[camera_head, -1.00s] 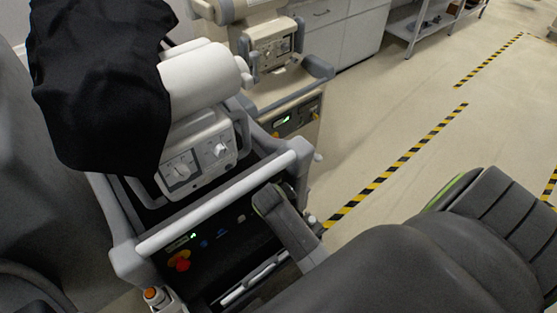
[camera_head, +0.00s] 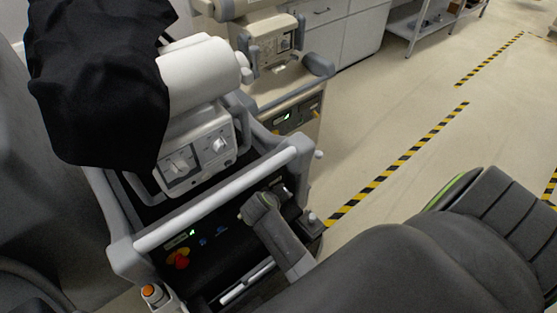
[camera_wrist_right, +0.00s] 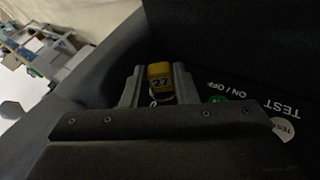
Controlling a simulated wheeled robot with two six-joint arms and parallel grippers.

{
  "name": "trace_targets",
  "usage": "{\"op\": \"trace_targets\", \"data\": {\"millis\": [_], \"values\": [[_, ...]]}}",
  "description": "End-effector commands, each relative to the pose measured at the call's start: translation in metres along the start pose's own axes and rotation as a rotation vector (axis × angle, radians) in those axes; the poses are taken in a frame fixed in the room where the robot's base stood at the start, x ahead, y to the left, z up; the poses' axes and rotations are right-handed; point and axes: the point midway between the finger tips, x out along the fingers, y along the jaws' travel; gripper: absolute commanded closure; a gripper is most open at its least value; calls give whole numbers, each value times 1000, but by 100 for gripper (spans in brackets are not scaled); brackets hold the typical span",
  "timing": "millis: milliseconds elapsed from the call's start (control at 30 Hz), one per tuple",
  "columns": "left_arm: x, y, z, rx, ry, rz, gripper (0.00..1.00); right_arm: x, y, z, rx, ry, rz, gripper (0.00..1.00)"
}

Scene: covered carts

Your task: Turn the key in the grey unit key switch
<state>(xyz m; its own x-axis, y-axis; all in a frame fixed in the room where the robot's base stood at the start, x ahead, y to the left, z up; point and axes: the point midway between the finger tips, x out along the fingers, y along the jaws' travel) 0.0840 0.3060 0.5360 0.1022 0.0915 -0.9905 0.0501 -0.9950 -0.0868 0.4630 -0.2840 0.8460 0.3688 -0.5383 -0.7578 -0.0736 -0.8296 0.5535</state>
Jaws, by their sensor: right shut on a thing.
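The grey unit (camera_head: 124,262) is the near cart, with a dark front panel below a pale grey handle bar. My right gripper (camera_head: 259,203) reaches in from the right to that panel's right part. In the right wrist view, its two fingers (camera_wrist_right: 157,88) are shut on a key with a yellow tag (camera_wrist_right: 160,73) marked 27. The key's shaft and the key switch are hidden behind the fingers, so I cannot tell the key's angle. My left gripper is not in view.
The panel carries a red-and-yellow knob (camera_head: 178,259) and a small green display. Labels "TEST" and "ON / OFF" sit beside the fingers in the wrist view. A black cover (camera_head: 95,80) drapes the unit's top. A beige cart (camera_head: 270,88) stands behind; floor to the right is clear.

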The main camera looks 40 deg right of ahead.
Motion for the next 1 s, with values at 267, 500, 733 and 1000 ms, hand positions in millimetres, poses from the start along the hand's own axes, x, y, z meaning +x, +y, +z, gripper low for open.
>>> {"op": "trace_targets", "data": {"millis": [267,500,733,1000], "values": [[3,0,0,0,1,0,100,0,-1,0,-11,5,29,97],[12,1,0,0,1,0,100,3,-5,2,-25,11,72,98],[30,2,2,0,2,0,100,4,-7,2,-69,29,195,98],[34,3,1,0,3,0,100,0,-6,1,-84,36,241,98]]}}
